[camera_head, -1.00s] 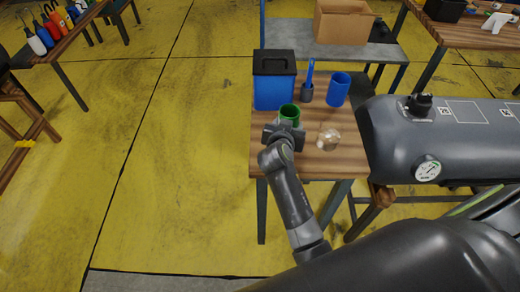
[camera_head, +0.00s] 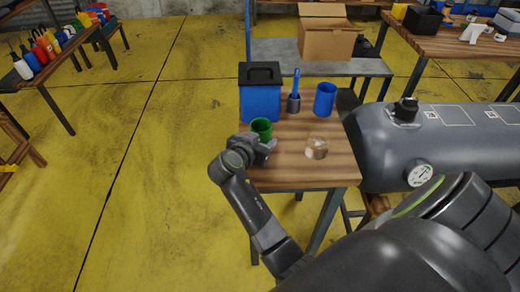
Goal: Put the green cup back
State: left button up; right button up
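The green cup (camera_head: 261,128) is upright at the front left of the small wooden table (camera_head: 285,175), in front of the blue bin with a black lid. My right gripper (camera_head: 262,146) is at the near side of the cup and appears shut on it. Its fingers are partly hidden by the wrist and the cup. I cannot tell whether the cup's base touches the table. My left gripper is not in view.
The blue bin (camera_head: 260,98), a dark holder with a blue-handled tool (camera_head: 294,100), a blue cup (camera_head: 325,98) and a clear glass bowl (camera_head: 317,148) stand on the table. A large grey tank (camera_head: 440,140) is close on the right. Floor on the left is clear.

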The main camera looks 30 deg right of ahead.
jog(key=shift+f, duration=1.9)
jog(key=shift+f, duration=0.15)
jog(key=o, duration=1)
